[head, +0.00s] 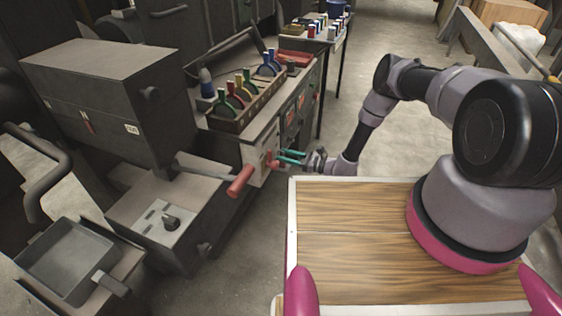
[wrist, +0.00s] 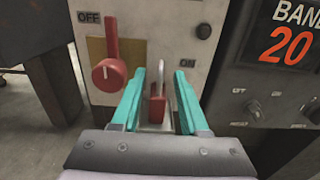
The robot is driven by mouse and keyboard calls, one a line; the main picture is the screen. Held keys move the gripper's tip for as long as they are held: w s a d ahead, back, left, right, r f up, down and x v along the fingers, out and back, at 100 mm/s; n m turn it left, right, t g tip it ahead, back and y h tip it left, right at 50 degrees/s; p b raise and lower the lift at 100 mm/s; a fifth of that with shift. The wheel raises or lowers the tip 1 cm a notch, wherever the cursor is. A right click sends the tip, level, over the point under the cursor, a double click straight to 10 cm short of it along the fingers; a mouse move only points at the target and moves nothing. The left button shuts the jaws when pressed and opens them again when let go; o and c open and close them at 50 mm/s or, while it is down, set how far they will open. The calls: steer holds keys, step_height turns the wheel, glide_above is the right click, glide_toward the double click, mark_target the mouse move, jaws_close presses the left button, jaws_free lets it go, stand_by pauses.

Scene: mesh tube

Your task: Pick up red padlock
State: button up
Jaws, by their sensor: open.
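The red padlock (wrist: 157,105) hangs with its grey shackle upward on the front of a grey panel in the wrist view. My gripper (wrist: 163,80) is open, its two teal fingers on either side of the padlock, with a gap visible to each side. I cannot tell how deep the fingers reach around it. In the head view my gripper (head: 292,157) is at the machine's front panel, and the padlock is too small to make out clearly there.
A red rotary knob (wrist: 109,75) sits left of the padlock, below an "OFF" label. A black "BAND 20" panel (wrist: 285,75) is at the right. In the head view, a red-handled lever (head: 240,181) sticks out near my gripper. Open floor (head: 350,85) lies behind my arm.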

steer(key=shift+x, duration=1)
jaws_close()
stand_by(0.7)
